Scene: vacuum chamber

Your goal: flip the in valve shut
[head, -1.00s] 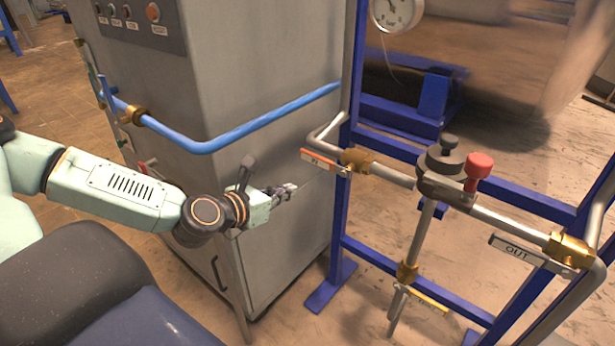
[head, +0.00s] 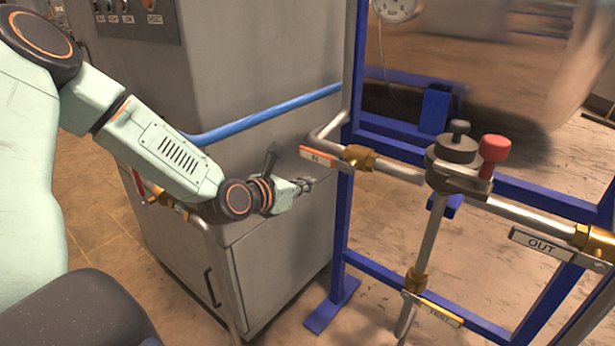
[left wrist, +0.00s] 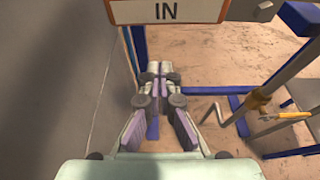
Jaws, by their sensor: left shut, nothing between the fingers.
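The in valve has a brass body (head: 357,157) on a grey pipe. Its flat white lever with orange edges (head: 318,161) points left from the body, roughly in line with the horizontal pipe. In the left wrist view the lever's IN label (left wrist: 166,12) crosses the top of the picture. My left gripper (head: 309,184) is shut and empty, just below the lever's free end in the head view. Its closed fingertips also show in the left wrist view (left wrist: 153,68), below the label, with a visible gap. I see no contact. My right gripper is out of view.
The OUT lever (head: 542,244) and TEST lever (head: 433,308) sit on the same pipework. A red knob (head: 494,150) and black knob (head: 458,140) stand on the centre fitting. A blue frame (head: 341,235) and grey cabinet (head: 280,235) are close to the gripper.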

